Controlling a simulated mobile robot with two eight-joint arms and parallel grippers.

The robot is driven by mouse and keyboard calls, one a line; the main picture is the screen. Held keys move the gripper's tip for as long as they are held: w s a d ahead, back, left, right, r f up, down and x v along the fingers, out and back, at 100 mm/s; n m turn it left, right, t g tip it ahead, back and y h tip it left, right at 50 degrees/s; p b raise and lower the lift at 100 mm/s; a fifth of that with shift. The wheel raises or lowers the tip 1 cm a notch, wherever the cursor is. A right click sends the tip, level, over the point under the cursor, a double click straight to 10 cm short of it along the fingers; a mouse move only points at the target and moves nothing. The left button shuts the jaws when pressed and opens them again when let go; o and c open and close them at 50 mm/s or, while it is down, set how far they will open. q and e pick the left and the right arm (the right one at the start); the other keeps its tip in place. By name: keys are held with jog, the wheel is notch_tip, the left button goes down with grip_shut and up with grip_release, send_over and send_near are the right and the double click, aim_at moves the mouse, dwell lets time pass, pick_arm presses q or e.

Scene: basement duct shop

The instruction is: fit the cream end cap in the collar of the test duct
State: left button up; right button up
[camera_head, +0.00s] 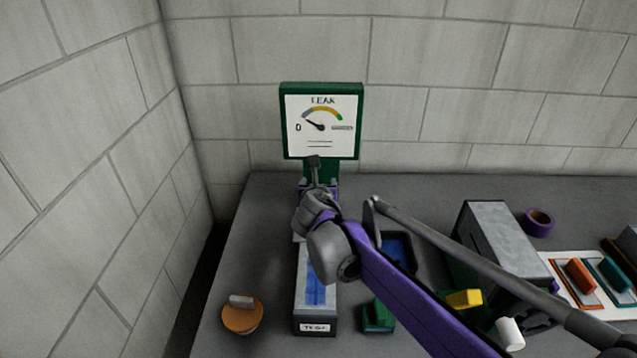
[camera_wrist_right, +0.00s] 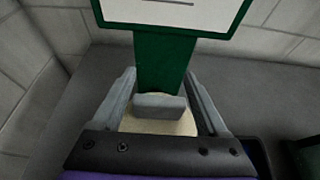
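The test duct (camera_head: 316,312), labelled TEST with a blue strip on top, runs away from me toward the gauge. My right gripper (camera_head: 318,187) is over its far end and hides that end in the head view. In the right wrist view the cream end cap (camera_wrist_right: 140,126) shows as a pale round with an upright grey tab. The gripper's two fingers (camera_wrist_right: 161,88) stand apart, one on each side of the tab, with narrow gaps showing. I cannot make out the collar, or whether the cap is seated. My left gripper is not in view.
The green leak gauge (camera_head: 321,121) stands just beyond the gripper. An orange cap (camera_head: 241,319) lies left of the duct. A green block (camera_head: 378,315), a dark blue tray (camera_head: 398,245) and a grey-topped box (camera_head: 494,240) stand right. A block wall closes the left side.

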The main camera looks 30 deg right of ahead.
jog(key=shift+o, duration=0.8)
jog(key=shift+r, duration=0.25)
jog(key=v, duration=1.2)
jog(key=shift+p, duration=0.45)
jog(key=shift+r, duration=0.1)
